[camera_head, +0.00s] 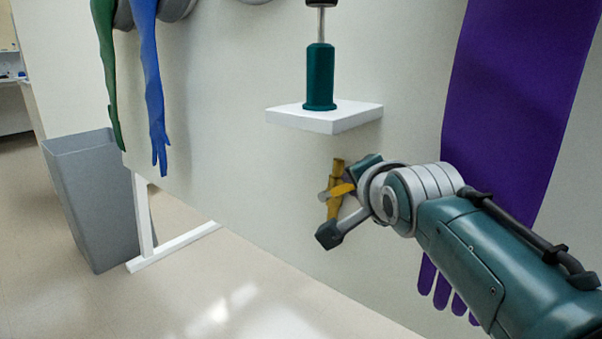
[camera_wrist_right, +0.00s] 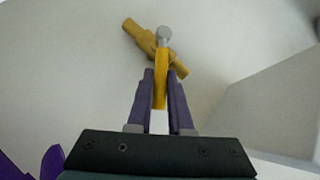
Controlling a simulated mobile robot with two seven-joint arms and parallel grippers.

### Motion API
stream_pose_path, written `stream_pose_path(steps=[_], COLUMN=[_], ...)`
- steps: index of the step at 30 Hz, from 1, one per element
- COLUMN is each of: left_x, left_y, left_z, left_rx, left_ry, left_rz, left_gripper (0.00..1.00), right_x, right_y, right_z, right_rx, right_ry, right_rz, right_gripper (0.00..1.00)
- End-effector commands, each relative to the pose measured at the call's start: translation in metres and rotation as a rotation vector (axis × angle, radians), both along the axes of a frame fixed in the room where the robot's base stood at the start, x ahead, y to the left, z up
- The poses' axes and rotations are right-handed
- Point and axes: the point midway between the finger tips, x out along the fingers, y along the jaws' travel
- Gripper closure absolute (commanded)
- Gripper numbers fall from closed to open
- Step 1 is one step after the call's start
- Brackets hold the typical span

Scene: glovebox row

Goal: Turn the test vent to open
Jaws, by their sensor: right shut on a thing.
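The test vent is a small brass valve (camera_head: 333,205) on the pale wall, below a white shelf. It also shows in the right wrist view (camera_wrist_right: 136,35), where its body runs slantwise. Its yellow lever handle (camera_wrist_right: 161,80) points toward my right gripper. My right gripper (camera_wrist_right: 160,88) is shut on the lever, with one purple finger on each side. In the head view my right gripper (camera_head: 342,207) reaches the valve from the right and partly covers it. My left gripper is not in either view.
The white shelf (camera_head: 325,124) juts out just above the valve and bears a dark green cylinder (camera_head: 320,78). A purple glove (camera_head: 512,90) hangs at right behind my arm. Blue (camera_head: 152,80) and green gloves (camera_head: 107,70) hang at left, near a grey bin (camera_head: 95,200).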

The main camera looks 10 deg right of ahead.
Motion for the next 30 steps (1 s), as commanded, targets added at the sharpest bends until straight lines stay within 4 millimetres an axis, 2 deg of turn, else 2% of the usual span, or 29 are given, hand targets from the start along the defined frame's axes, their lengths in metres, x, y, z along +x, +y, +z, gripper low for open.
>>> stream_pose_path(steps=[13, 14, 21, 30], left_x=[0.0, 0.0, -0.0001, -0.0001], left_y=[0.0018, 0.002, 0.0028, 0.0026], left_z=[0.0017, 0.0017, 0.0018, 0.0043], left_rx=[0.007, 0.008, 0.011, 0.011], left_ry=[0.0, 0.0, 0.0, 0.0], left_rz=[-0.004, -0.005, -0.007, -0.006], left_gripper=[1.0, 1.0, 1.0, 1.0], right_x=[0.0003, 0.0002, 0.0003, -0.0005], right_y=[0.0, -0.0001, 0.0, 0.0001], right_z=[-0.0004, -0.0004, -0.0001, 0.0017], right_rx=[-0.011, -0.011, -0.01, -0.009], right_ry=[0.012, 0.012, 0.012, 0.011], right_rz=[0.001, 0.001, 0.001, 0.001], right_gripper=[1.0, 0.8, 0.53, 0.52])
